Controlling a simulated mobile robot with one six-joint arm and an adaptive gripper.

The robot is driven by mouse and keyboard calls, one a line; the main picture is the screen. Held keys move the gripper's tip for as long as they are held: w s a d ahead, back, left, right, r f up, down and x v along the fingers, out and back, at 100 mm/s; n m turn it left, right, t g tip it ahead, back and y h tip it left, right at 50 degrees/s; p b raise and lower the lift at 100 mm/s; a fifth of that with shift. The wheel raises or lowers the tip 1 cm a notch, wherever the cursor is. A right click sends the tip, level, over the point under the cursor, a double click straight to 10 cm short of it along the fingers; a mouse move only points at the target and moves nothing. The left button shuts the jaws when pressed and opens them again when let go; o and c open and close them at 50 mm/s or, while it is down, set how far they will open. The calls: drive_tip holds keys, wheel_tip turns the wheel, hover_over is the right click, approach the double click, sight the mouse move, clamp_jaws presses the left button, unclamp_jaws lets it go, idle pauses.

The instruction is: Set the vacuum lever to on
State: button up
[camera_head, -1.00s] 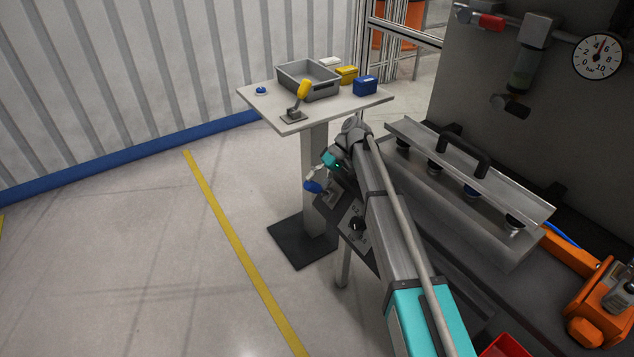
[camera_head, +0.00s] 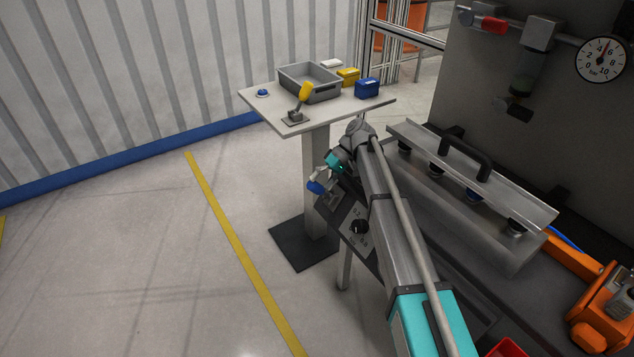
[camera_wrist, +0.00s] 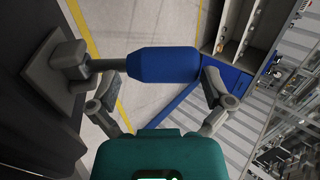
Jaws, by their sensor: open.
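A lever with a blue handle (camera_head: 316,187) stands out from the end of the control panel beside my gripper (camera_head: 320,177). In the wrist view, the blue handle (camera_wrist: 163,65) lies crosswise ahead of my gripper (camera_wrist: 161,85), with its grey stem and square base plate (camera_wrist: 58,72) at the left. My gripper is open. Its left finger is near the stem and its right finger is near the handle's free end. I cannot tell whether either finger touches the lever. In the head view, my wrist partly hides the lever's base, and no on or off marking is readable.
A side table (camera_head: 350,103) holds a yellow-handled lever (camera_head: 304,93), a grey bin (camera_head: 311,91) and small boxes. A black knob (camera_head: 359,227) sits on the panel below my arm. A suction-cup bar (camera_head: 510,195) is at right. Floor at left is clear.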

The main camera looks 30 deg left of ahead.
drive_tip(key=shift+w+f+p+v, duration=0.1)
drive_tip(key=shift+p+v, duration=1.55)
drive_tip(key=shift+v, duration=0.95)
drive_tip(key=shift+w+f+p+v, duration=0.1)
drive_tip(key=shift+p+v, duration=1.55)
drive_tip(key=shift+v, duration=0.95)
drive_tip(key=shift+w+f+p+v, duration=0.1)
drive_tip(key=shift+p+v, duration=1.55)
drive_tip(key=shift+v, duration=1)
drive_tip(key=shift+d, duration=0.1)
